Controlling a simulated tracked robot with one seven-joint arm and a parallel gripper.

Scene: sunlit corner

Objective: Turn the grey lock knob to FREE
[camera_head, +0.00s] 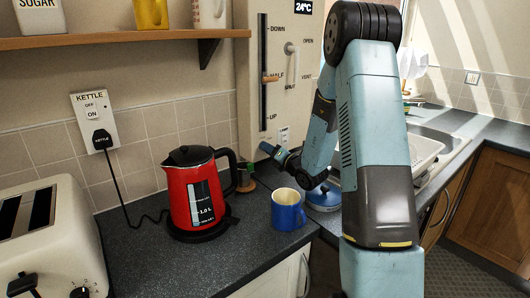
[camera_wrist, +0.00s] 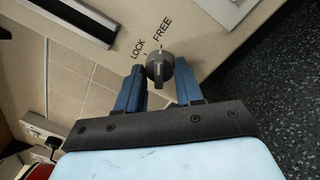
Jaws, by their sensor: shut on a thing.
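The grey lock knob (camera_wrist: 158,69) is on a cream panel in the wrist view, with the printed words LOCK to its upper left and FREE above it. Its pointer is too small to read surely. My gripper (camera_wrist: 160,78) has one blue finger on each side of the knob and is shut on it. In the head view my gripper (camera_head: 268,149) reaches the low part of the cream panel (camera_head: 252,90), and the knob is hidden there.
A red kettle (camera_head: 194,197), a blue mug (camera_head: 288,212) and a blue-lidded pot (camera_head: 324,196) stand on the dark worktop (camera_head: 140,262) near my arm. A cream toaster (camera_head: 55,240) is at left. A wooden shelf (camera_head: 110,40) is above; a sink (camera_head: 440,140) is at right.

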